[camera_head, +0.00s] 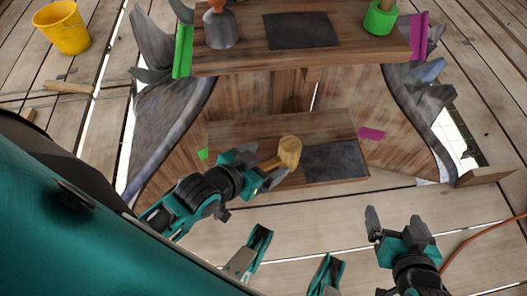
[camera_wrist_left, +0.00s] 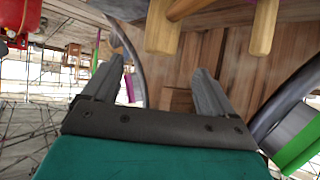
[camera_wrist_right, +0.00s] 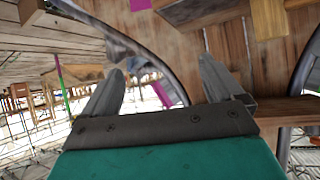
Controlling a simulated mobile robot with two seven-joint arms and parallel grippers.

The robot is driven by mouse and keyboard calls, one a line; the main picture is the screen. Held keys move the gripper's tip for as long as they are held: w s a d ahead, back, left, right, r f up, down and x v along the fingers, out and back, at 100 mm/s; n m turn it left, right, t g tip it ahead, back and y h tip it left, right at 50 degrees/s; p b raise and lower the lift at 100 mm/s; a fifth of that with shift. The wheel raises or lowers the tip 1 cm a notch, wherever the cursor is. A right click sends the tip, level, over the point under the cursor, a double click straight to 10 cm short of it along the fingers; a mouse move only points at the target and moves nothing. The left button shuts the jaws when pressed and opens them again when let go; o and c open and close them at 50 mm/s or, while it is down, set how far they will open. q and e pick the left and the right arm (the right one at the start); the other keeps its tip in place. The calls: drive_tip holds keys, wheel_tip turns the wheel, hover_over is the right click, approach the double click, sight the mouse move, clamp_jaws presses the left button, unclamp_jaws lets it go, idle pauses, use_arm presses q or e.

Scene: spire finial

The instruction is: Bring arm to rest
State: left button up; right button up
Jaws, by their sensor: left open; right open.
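My left gripper (camera_head: 254,168) is open at the lower shelf of the wooden structure, beside a wooden mallet (camera_head: 290,151). The mallet's handle runs toward its fingers in the head view; I cannot tell whether they touch. In the left wrist view the left gripper (camera_wrist_left: 158,85) has nothing between its spread fingertips. My right gripper (camera_head: 396,217) is open and empty, to the right of and below the lower shelf in the head view. The right wrist view also shows the right gripper (camera_wrist_right: 160,75) with its fingers apart and empty.
The upper wooden shelf (camera_head: 342,62) carries a grey bell-shaped piece (camera_head: 221,29), a dark panel (camera_head: 301,30) and a green container (camera_head: 380,18). The lower shelf (camera_head: 240,132) has another dark panel (camera_head: 335,162). A yellow bucket (camera_head: 62,27) stands far left. An orange hose (camera_head: 482,233) lies right on open planks.

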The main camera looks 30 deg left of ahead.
use_arm(q)
wheel_tip(320, 180, up, 12)
drive_tip(key=s+a+y+p, duration=0.1)
drive_tip(key=a+p, duration=0.2)
drive_tip(key=p, duration=1.2)
drive_tip(key=shift+s+f+p, duration=0.2)
drive_tip(key=shift+f+p, duration=0.05)
drive_tip(key=shift+p, duration=0.1)
use_arm(e)
drive_tip(key=s+d+r, duration=0.1)
drive_tip(key=d+r, duration=0.2)
drive_tip(key=r, duration=0.8)
drive_tip(key=shift+s+r+h, duration=0.2)
drive_tip(key=shift+r+h, duration=0.05)
drive_tip(key=shift+h, duration=0.15)
drive_tip(key=shift+d, duration=0.15)
